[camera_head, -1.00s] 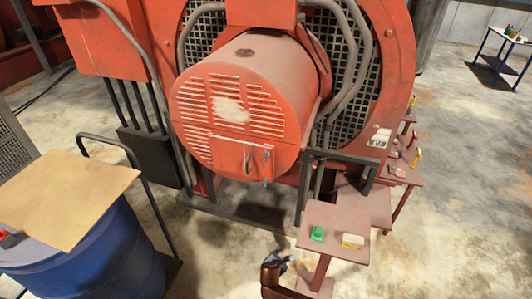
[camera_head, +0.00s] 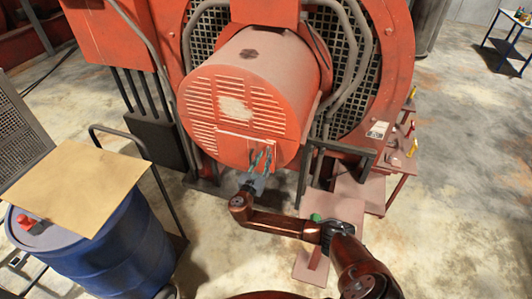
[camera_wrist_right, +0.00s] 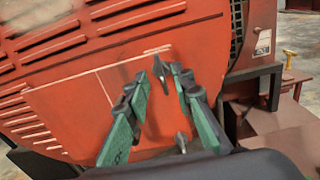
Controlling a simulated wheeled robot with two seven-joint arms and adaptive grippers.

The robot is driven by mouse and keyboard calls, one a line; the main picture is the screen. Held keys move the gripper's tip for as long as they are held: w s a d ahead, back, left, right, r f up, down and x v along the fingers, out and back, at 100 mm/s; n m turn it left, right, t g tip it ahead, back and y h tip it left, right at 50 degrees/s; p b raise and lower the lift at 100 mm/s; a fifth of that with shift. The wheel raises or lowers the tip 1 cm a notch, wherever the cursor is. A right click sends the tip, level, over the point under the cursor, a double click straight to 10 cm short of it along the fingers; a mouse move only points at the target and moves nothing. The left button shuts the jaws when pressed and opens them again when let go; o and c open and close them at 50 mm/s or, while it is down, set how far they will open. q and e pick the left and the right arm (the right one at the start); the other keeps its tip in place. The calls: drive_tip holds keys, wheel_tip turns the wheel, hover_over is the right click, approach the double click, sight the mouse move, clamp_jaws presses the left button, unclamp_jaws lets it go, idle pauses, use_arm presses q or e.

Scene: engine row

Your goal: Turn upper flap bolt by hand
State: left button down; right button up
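The red motor housing carries a flap (camera_head: 235,149) on its lower front, with pale edges. In the right wrist view the flap (camera_wrist_right: 85,105) fills the middle. The upper flap bolt (camera_wrist_right: 161,72), a small grey wing-like piece, shows between the fingertips of my right gripper (camera_wrist_right: 160,78). The lower bolt (camera_wrist_right: 181,142) shows nearer the wrist, between the fingers. My right gripper (camera_head: 260,158) has its green fingers apart at the flap; I cannot tell whether either finger touches the upper bolt. My left gripper is in neither view.
A blue barrel (camera_head: 120,250) with a tan board (camera_head: 75,187) on it stands at the left. Red-brown stands (camera_head: 345,207) are at the right, partly behind my right arm. Conduits (camera_head: 345,75) run beside the housing.

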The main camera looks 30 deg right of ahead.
sight(268, 151)
drive_tip(key=shift+x, duration=1.45)
drive_tip(key=shift+c, duration=0.2)
clamp_jaws()
